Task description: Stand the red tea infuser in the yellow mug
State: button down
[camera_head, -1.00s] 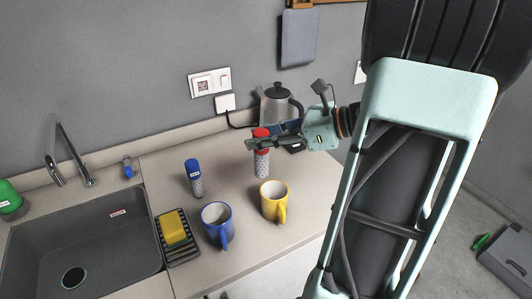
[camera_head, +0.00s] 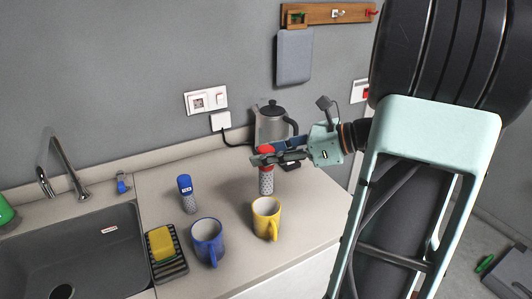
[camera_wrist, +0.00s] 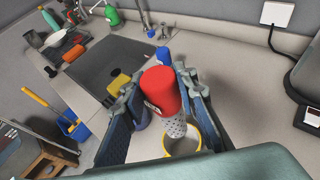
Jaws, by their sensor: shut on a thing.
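The red tea infuser (camera_head: 266,181) has a red cap and a speckled grey body. My gripper (camera_head: 262,159) is shut on its red cap and holds it roughly upright. In the wrist view my gripper (camera_wrist: 158,88) has a finger on each side of the red cap (camera_wrist: 160,88). The yellow mug (camera_head: 266,220) stands upright on the counter, nearer the camera than the infuser. In the wrist view the yellow mug (camera_wrist: 205,134) shows partly behind the infuser's lower end. The infuser is outside the mug in the head view; its exact height over the counter is hard to tell.
A blue mug (camera_head: 207,241) stands left of the yellow one. A blue-capped infuser (camera_head: 187,196) stands behind it. A sponge (camera_head: 160,243) lies on a rack beside the sink (camera_head: 85,250). A kettle (camera_head: 271,124) stands at the back wall. Counter right of the yellow mug is clear.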

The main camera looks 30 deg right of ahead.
aim_at(266, 187)
jog(key=shift+f+b, duration=1.45)
jog(key=shift+f, duration=0.45)
jog(key=shift+f+b, duration=1.65)
jog(key=shift+f, duration=1.55)
jog(key=c, duration=1.5)
grip_release()
jog(key=shift+o, duration=0.2)
jog(key=v, duration=1.2)
